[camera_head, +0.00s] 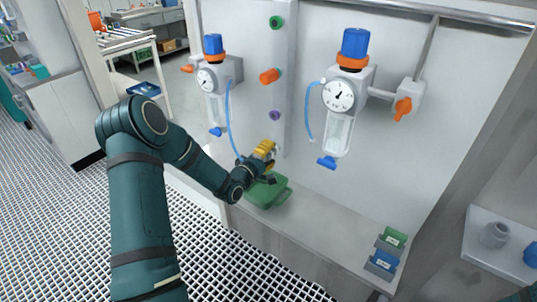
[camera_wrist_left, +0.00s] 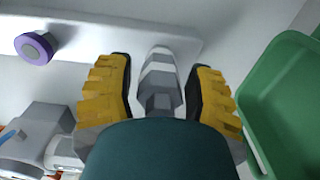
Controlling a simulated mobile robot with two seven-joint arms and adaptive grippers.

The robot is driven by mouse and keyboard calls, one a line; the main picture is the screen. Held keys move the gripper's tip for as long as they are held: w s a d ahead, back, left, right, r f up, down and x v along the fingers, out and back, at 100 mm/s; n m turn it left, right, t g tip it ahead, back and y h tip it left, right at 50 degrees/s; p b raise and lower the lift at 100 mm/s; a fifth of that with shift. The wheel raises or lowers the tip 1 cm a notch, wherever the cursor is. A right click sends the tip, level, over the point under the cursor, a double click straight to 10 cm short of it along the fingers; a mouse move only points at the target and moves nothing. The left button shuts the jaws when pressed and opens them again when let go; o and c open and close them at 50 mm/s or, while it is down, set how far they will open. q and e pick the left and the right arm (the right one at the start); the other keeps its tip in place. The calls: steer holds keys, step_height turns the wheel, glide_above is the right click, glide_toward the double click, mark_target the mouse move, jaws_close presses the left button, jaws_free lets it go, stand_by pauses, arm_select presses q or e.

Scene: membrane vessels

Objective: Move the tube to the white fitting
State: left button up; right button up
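A thin blue tube (camera_head: 231,125) hangs from the left regulator and curves down toward my left gripper; its lower end is hidden there. A second blue tube (camera_head: 309,112) hangs beside the right gauge. My left gripper (camera_head: 266,156) is at the panel's lower part, just above the green bin. In the left wrist view its yellow fingers (camera_wrist_left: 158,88) stand apart, one on each side of a white and grey fitting (camera_wrist_left: 160,68), with small gaps visible. I cannot tell whether a tube end is on that fitting. My right gripper is not in view.
A purple fitting (camera_head: 275,115), an orange one (camera_head: 269,76) and a green one (camera_head: 276,22) are on the panel above. A green bin (camera_head: 282,196) is close below the gripper. Regulators (camera_head: 216,80) stand on both sides. The ledge right of the bin is mostly clear.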

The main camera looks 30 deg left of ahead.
arm_select(q)
steer(key=s+a, duration=0.1)
steer(key=s, duration=1.1)
steer(key=shift+d+f, duration=0.1)
steer(key=s+d+f+m+g+h, duration=0.1)
steer(key=s+d+f+m+g, duration=0.3)
steer(key=d+f, duration=0.45)
steer(key=s+d+f+m+g, duration=0.1)
steer(key=d+f+m+g, duration=0.1)
steer(key=d+f+g, duration=0.45)
steer(key=s+d+f+m+g+h, duration=0.1)
steer(key=s+d+f+m+g, duration=0.4)
steer(key=s, duration=0.3)
steer(key=s+d+f+m+g, duration=0.3)
steer(key=s+d+f, duration=0.25)
steer(key=s, duration=0.35)
steer(key=w+d+r+m+t, duration=0.1)
steer(key=w+d+r+t, duration=0.1)
steer(key=w+r, duration=0.4)
steer(key=shift+w+d, duration=0.4)
steer(key=shift+d, duration=0.05)
